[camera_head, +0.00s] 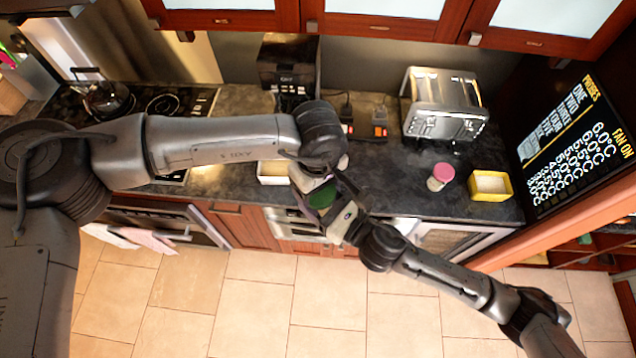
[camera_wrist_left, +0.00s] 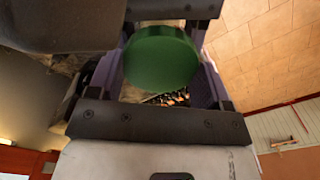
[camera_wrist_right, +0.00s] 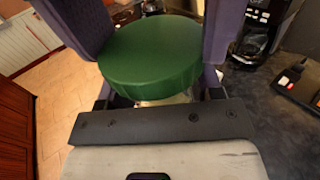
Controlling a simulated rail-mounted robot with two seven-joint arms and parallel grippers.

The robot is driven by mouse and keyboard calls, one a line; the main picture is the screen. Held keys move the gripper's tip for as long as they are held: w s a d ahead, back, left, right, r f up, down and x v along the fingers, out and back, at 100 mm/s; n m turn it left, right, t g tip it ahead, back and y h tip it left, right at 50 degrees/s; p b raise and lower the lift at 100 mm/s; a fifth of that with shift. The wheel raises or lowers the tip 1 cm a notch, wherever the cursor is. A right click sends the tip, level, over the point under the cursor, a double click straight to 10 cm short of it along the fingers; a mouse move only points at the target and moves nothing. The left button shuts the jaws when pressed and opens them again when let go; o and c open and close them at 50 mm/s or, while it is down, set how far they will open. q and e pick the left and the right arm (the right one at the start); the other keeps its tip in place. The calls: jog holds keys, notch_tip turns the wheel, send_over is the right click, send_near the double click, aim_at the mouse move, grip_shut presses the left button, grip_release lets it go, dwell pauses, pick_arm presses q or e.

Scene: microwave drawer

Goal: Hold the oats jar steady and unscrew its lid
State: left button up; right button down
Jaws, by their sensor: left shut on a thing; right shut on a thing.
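The oats jar's round green lid (camera_head: 322,197) is in the middle of the head view, over the counter's front edge. It shows between gripper fingers in the left wrist view (camera_wrist_left: 160,58) and the right wrist view (camera_wrist_right: 150,58). My left gripper (camera_head: 320,193) comes from the upper left and appears shut on the lid's sides. My right gripper (camera_head: 332,207) comes from the lower right and appears shut on the jar under the lid. Only a sliver of the clear jar (camera_wrist_right: 175,98) shows below the lid. Most of the jar is hidden. I cannot tell how loose the lid is.
The dark counter (camera_head: 390,190) lies behind my grippers. On it are a toaster (camera_head: 440,105), a pink-lidded jar (camera_head: 440,176), a yellow container (camera_head: 490,186) and a coffee maker (camera_head: 288,68). A kettle (camera_head: 108,98) stands on the stove. The tiled floor in front is clear.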

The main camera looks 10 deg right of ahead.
pick_arm(q)
jog(key=n, duration=0.3)
jog(key=shift+r, duration=0.3)
dwell(0.6)
jog(key=shift+r, duration=0.8)
jog(key=shift+r, duration=0.1)
